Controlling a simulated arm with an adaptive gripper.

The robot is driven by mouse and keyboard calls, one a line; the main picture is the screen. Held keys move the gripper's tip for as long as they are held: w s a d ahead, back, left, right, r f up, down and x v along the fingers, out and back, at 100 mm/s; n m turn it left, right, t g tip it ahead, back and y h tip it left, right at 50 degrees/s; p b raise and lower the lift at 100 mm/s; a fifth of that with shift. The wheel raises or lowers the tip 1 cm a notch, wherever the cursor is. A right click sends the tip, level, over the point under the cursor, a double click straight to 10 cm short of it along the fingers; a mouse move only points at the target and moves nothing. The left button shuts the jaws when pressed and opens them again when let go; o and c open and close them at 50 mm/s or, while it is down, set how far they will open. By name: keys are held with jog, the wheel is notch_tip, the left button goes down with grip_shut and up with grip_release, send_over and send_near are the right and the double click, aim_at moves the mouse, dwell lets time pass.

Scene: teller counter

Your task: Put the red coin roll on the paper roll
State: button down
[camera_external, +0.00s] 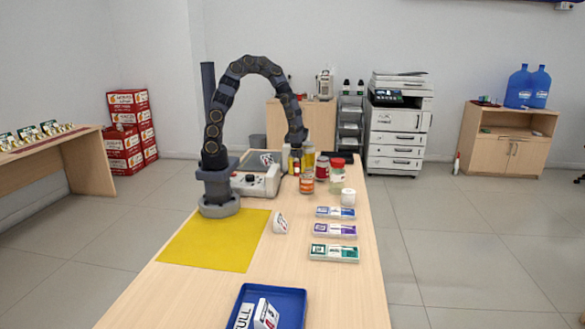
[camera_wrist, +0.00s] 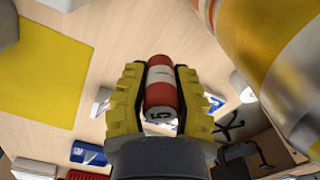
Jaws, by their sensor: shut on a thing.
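A red coin roll with a white band (camera_wrist: 162,87) is held between the two yellow fingers of my gripper (camera_wrist: 160,85) in the wrist view. In the external view my gripper (camera_external: 295,160) hangs at the far part of the counter, among the bottles and jars. I cannot make out the coin roll there. A short white cylinder, which looks like the paper roll (camera_external: 348,197), stands on the counter to the right of my gripper and nearer the camera. I cannot tell it for certain in the wrist view.
Jars, including a red-lidded one (camera_external: 337,176) and an orange-labelled one (camera_external: 307,181), crowd around my gripper. A large bottle (camera_wrist: 275,60) is close on the right in the wrist view. Labelled boxes (camera_external: 334,252), a yellow mat (camera_external: 205,243) and a blue tray (camera_external: 290,297) lie nearer the camera.

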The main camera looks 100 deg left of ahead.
jog(key=w+d+r+n, duration=0.8)
jog(key=w+r+n, duration=0.35)
jog(key=r, duration=0.25)
jog(key=s+a+f+m, duration=0.1)
jog(key=s+a+f, duration=0.2)
jog(key=a+f, duration=0.25)
send_over(349, 191)
jog(key=s, duration=0.1)
jog(key=shift+m, duration=0.25)
notch_tip(349, 191, down, 10)
jog(key=shift+s+d+r, duration=0.15)
jog(key=shift+r, duration=0.1)
jog(key=shift+w+f, duration=0.65)
jog(key=shift+f, duration=1.55)
